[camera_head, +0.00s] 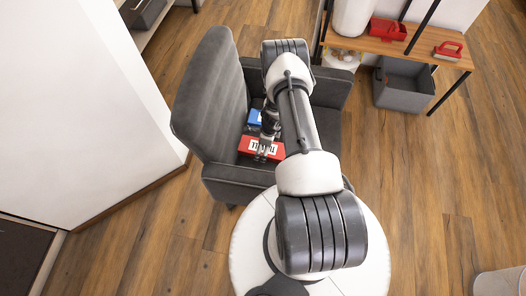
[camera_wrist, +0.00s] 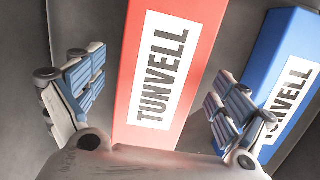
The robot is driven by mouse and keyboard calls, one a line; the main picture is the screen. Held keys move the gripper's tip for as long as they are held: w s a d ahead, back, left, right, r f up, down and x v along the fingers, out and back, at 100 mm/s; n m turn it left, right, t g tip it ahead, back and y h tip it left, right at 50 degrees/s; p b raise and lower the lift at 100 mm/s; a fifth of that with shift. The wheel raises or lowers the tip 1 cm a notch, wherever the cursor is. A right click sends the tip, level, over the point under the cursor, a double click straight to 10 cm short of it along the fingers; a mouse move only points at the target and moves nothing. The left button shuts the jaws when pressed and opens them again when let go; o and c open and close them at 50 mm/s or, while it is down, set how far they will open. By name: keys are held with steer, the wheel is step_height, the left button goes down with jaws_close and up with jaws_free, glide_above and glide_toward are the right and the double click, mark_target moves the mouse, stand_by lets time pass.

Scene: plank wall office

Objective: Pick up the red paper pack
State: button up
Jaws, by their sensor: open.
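The red paper pack (camera_head: 262,149) lies on the seat of a grey armchair (camera_head: 213,94). In the wrist view the red pack (camera_wrist: 163,70) has a white label reading TUNVELL. My gripper (camera_wrist: 150,95) is open, with one blue-padded finger on each side of the red pack. The gap to each finger is visible in the wrist view; I cannot tell how deep the fingers reach. In the head view my gripper (camera_head: 266,140) is partly hidden by my arm, right over the red pack.
A blue pack (camera_wrist: 270,75) lies just right of the red one, close to the right finger; it also shows in the head view (camera_head: 254,118). The chair's backrest and armrests surround the seat. A wooden shelf (camera_head: 440,58) with red items and a grey bin (camera_head: 402,88) stand at upper right.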

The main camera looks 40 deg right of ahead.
steer(key=shift+f, duration=0.65)
steer(key=shift+r, duration=0.1)
steer(key=shift+c, duration=0.5)
steer(key=c, duration=1.4)
